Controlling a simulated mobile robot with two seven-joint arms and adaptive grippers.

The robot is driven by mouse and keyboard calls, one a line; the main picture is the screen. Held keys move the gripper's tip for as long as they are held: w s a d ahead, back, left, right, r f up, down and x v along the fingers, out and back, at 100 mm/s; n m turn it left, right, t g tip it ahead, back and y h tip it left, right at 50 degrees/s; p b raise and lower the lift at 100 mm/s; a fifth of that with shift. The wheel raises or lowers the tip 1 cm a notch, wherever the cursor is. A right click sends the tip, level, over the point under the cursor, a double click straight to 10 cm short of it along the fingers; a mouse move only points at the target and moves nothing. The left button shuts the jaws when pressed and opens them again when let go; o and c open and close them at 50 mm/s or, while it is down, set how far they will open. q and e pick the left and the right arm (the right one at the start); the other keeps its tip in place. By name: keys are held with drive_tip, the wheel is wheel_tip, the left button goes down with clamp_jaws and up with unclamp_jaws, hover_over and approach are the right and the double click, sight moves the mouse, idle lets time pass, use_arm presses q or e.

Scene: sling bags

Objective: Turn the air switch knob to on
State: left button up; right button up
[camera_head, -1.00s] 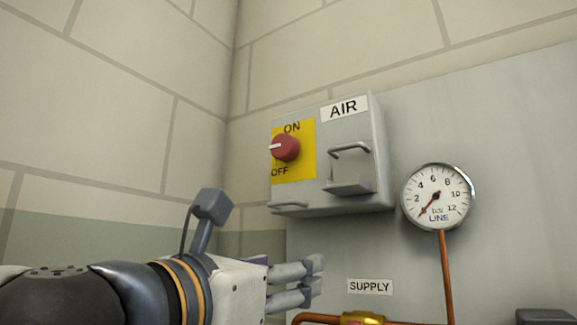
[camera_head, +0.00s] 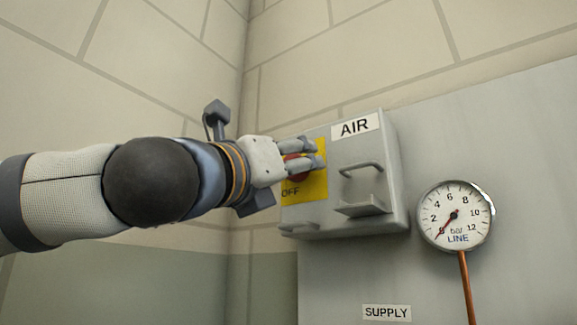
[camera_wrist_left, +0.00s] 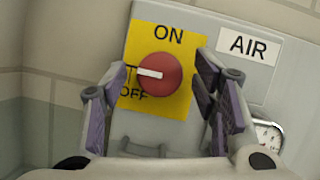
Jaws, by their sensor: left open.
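The red air switch knob (camera_wrist_left: 160,75) sits on a yellow plate (camera_wrist_left: 185,100) marked ON at the top and OFF at the bottom left. Its white pointer mark points left, just above the OFF label. In the head view the knob (camera_head: 296,168) is mostly hidden behind my left gripper (camera_head: 312,154). In the left wrist view my left gripper (camera_wrist_left: 160,108) is open, with one finger on each side of the knob. I cannot tell whether the fingers touch it. The grey AIR box (camera_head: 393,200) carries the plate. My right gripper is not in view.
A grey handle (camera_head: 362,185) sticks out of the box right of the plate. A round LINE gauge (camera_head: 470,222) with a copper pipe (camera_head: 467,290) stands to the right, its needle near 0. A SUPPLY label (camera_head: 387,312) is below. Block walls close off the left.

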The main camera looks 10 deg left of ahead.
use_arm(q)
drive_tip(key=shift+c, duration=0.5)
drive_tip(key=c, duration=1.1)
drive_tip(key=shift+o, duration=0.2)
drive_tip(key=shift+w+a+r+m+g+h+p, duration=0.1)
drive_tip(key=shift+m+g+h+p, duration=0.9)
drive_tip(key=shift+m, duration=2.95)
drive_tip(key=shift+a+r+m+g+h+p, duration=0.15)
drive_tip(key=shift+m+g+h+p, duration=0.9)
drive_tip(key=shift+m, duration=2.95)
drive_tip(key=shift+w+a+f+m+g+h+p, duration=0.1)
drive_tip(key=shift+m+g+h+p, duration=0.3)
drive_tip(key=shift+m+g+h, duration=2.35)
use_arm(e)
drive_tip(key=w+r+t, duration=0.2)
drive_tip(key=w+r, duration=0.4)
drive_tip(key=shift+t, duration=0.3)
use_arm(q)
drive_tip(key=m+t+y, duration=0.1)
drive_tip(key=m+y, duration=0.1)
drive_tip(key=y, duration=0.1)
drive_tip(key=shift+r+m+t, duration=0.1)
drive_tip(key=shift+m+t, duration=0.2)
drive_tip(key=shift+t, duration=0.1)
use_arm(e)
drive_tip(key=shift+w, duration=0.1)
